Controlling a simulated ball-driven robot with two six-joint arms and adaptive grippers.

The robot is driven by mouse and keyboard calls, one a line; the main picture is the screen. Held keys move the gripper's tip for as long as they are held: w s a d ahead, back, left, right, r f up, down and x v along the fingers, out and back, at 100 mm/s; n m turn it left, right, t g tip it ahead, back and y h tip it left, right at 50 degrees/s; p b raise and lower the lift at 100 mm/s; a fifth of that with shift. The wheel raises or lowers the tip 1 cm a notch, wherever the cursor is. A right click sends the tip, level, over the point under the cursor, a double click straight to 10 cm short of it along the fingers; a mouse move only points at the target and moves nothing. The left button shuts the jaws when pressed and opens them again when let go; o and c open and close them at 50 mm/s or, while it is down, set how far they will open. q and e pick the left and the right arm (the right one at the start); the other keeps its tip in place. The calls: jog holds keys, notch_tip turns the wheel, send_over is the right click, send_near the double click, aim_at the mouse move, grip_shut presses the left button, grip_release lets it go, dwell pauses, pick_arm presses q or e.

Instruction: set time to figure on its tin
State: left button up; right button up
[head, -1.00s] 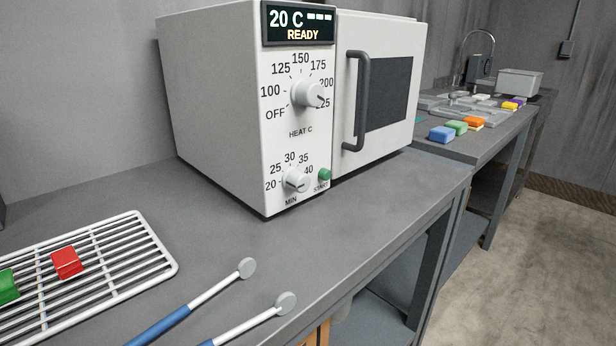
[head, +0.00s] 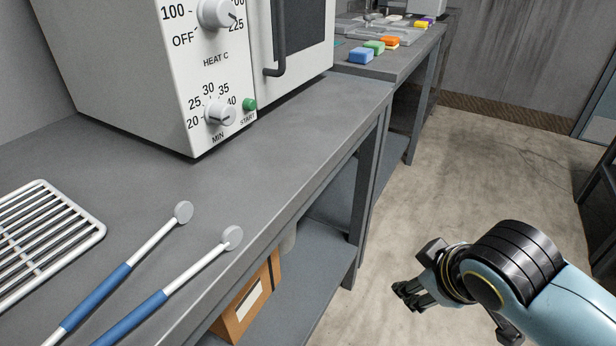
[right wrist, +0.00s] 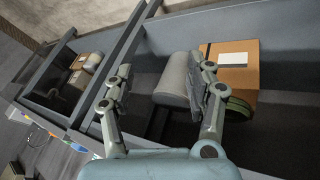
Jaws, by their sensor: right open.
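The white oven (head: 130,60) stands on the grey bench. Its MIN time knob (head: 219,113) is on the front below the heat knob (head: 216,12); figures 20, 25, 30, 35 and 40 ring it. I cannot tell surely which figure its dark mark points to. The green START button (head: 249,104) is right of it. My right gripper (head: 408,293) is open and empty, low over the floor right of the bench, well away from the knob. It also shows open in the right wrist view (right wrist: 160,88). No tin with a readable figure shows. My left gripper is out of view.
Two blue-handled tools (head: 128,265) lie near the bench's front edge, beside a white wire rack (head: 60,235). A labelled cardboard box (head: 245,300) is on the shelf below. Coloured blocks (head: 373,48) sit on the far bench. The floor at right is open.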

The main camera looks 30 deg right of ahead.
jog(key=w+d+r+n+t+h, duration=0.1)
jog(key=w+r+n+t, duration=0.55)
jog(key=r, duration=0.45)
jog(key=w+d+r+n+t+h, duration=0.1)
jog(key=w+r+n+t, duration=0.45)
jog(key=w+r, duration=0.4)
notch_tip(320, 180, up, 4)
jog(key=a+n+t+y, duration=0.2)
jog(key=a+n, duration=0.1)
jog(key=n, duration=0.2)
jog(key=n+g+y, duration=0.4)
jog(key=n+y, duration=0.9)
jog(key=n, duration=0.8)
send_near(230, 116)
jog(key=shift+s+d+r, duration=0.1)
jog(key=shift+d+r, duration=0.5)
jog(key=shift+r, duration=0.05)
jog(key=shift+a+f+n+g, duration=0.2)
jog(key=shift+f+n+g, duration=0.1)
jog(key=shift+g, duration=0.1)
jog(key=shift+w+a, duration=0.25)
jog(key=x, duration=1)
jog(key=shift+s, duration=0.1)
jog(key=shift+p, duration=0.3)
grip_shut()
